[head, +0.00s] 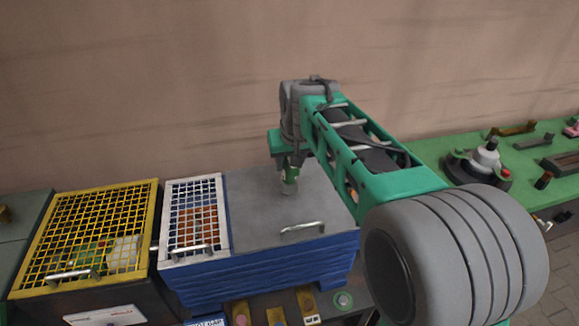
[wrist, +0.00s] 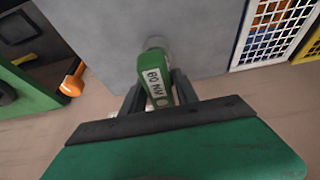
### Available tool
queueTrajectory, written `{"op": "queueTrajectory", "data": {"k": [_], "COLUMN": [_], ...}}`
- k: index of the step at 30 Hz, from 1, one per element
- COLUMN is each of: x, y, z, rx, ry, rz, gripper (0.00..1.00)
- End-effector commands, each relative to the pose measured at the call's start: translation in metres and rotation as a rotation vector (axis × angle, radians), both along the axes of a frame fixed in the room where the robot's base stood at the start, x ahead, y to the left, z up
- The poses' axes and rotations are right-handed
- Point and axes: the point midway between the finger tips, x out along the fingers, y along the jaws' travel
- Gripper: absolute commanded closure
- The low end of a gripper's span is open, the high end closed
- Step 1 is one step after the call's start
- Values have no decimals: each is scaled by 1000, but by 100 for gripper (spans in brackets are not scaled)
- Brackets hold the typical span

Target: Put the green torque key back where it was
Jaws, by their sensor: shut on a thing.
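My gripper (head: 290,164) is shut on the green torque key (head: 291,174), over the grey lid (head: 255,215) of the blue box (head: 270,275). In the wrist view the key (wrist: 158,86) stands between my two fingers (wrist: 158,98), with a white label that seems to read 60 and further letters. Its far end is a pale round part near the grey surface (wrist: 110,45). I cannot tell whether it touches the lid. The fingers hide part of the key.
A white mesh lid (head: 195,183) covers the blue box's left part. Left of it stands a yellow mesh-topped box (head: 92,190). A green bench (head: 440,150) with a round fixture (head: 487,158) and several tools is at right. Small items lie in front of the blue box.

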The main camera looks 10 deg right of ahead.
Motion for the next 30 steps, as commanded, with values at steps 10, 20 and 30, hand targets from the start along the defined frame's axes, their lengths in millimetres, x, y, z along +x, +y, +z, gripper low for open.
{"op": "queueTrajectory", "data": {"k": [10, 20, 30], "x": [-1, -2, -2], "y": [0, 0, 0], "z": [-20, -24, -23], "rx": [0, 0, 0], "ry": [-2, 2, 2], "rz": [0, 0, 0], "gripper": [100, 50, 42]}}
